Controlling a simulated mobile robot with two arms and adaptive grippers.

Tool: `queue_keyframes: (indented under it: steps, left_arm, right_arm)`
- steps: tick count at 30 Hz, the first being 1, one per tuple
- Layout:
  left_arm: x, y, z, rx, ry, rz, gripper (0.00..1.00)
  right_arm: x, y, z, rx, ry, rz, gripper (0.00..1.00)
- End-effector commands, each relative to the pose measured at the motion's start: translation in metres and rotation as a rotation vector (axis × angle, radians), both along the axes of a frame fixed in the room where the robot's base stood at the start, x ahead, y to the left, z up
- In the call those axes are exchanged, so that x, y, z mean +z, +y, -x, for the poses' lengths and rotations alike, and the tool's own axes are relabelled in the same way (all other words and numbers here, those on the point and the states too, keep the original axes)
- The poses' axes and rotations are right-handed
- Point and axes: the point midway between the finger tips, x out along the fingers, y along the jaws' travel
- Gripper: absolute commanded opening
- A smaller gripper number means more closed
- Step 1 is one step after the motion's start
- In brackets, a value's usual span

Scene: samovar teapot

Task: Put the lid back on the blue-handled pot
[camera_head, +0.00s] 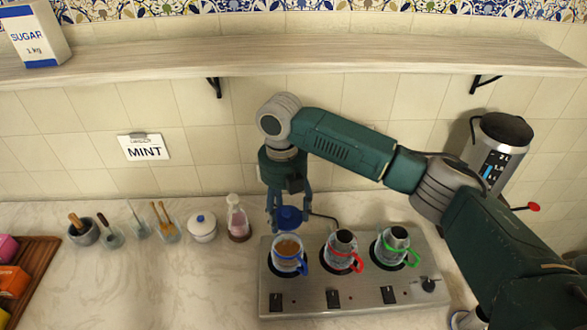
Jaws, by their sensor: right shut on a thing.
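The blue-handled pot (288,262) stands on the left burner of the steel stove. Its top is open and brown contents show inside. My right gripper (289,214) points down just behind and above this pot, shut on a blue lid (290,219). The lid appears apart from the pot's rim, slightly beyond it in the picture; its exact height is hard to tell. The gripper's fingers partly cover the lid. My left gripper is not in view.
A red-handled pot (342,252) and a green-handled pot (391,248) stand right of it on the stove (318,307). A bottle (237,218), white sugar bowl (202,227) and several small vessels line the left. A shelf (300,55) crosses above.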

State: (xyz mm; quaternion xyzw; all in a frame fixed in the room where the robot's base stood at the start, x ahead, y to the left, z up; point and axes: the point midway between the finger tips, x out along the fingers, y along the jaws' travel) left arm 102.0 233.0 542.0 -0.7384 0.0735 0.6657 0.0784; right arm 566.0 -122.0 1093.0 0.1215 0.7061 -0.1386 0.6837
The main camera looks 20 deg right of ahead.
Motion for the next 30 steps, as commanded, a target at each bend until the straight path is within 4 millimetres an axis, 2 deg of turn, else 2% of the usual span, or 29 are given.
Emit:
queue_keyframes:
  steps: [1,8,19,26,30]
  left_arm:
    - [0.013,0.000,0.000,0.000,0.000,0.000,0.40]
    - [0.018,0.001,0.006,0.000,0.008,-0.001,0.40]
    - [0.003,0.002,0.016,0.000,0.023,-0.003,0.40]
    - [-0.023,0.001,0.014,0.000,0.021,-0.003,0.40]
    - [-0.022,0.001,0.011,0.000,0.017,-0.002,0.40]
  right_arm:
    - [0.001,0.004,0.006,0.006,0.004,-0.004,0.42]
    - [-0.013,0.010,0.014,0.011,0.001,-0.012,0.42]
    - [-0.037,0.009,0.014,0.011,0.002,-0.010,0.42]
    - [-0.060,0.009,0.014,0.011,0.001,-0.010,0.42]
    - [-0.069,0.010,0.014,0.011,0.003,-0.011,0.42]
